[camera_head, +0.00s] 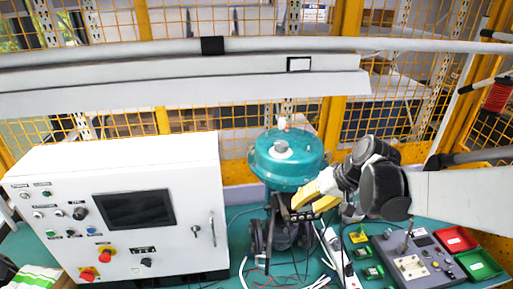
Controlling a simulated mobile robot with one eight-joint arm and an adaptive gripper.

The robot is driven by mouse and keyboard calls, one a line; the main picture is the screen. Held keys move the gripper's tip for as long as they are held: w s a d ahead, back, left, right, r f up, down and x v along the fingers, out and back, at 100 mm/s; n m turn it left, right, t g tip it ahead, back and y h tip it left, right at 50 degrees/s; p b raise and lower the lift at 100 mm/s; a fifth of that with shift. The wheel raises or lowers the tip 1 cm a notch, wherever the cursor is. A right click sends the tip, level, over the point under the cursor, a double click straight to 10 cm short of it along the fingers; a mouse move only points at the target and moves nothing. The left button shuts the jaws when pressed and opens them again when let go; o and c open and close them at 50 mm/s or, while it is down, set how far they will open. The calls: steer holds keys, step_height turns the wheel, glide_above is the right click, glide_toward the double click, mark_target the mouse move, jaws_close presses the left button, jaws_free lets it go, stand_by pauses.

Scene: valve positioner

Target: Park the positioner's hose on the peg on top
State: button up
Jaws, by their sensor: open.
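A teal round valve actuator (287,170) stands on the bench at the centre, with a grey cap on top and a small pinkish-orange piece (283,124) at its back top edge. Below it is a dark positioner assembly (285,232), partly hidden by my arm. Dark hoses and cables hang around it; which one is the positioner's hose I cannot tell. The peg is too small to make out clearly. My gripper (306,201), with yellow fingers, is open in front of the actuator's lower right side. I see nothing clearly held between the fingers.
A large white control cabinet (118,215) with a dark screen fills the left. A grey control box (416,258), a red bin (455,240) and a green bin (478,264) stand at the right. Loose cables lie at the front. White rails and a yellow mesh fence run behind.

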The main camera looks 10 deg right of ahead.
mark_target(288, 215)
steer(key=x, duration=1)
steer(key=shift+w+a+f+b, duration=0.1)
steer(key=shift+w+a+b, duration=0.15)
steer(key=shift+w, duration=0.2)
steer(key=shift+d, duration=0.1)
jaws_close()
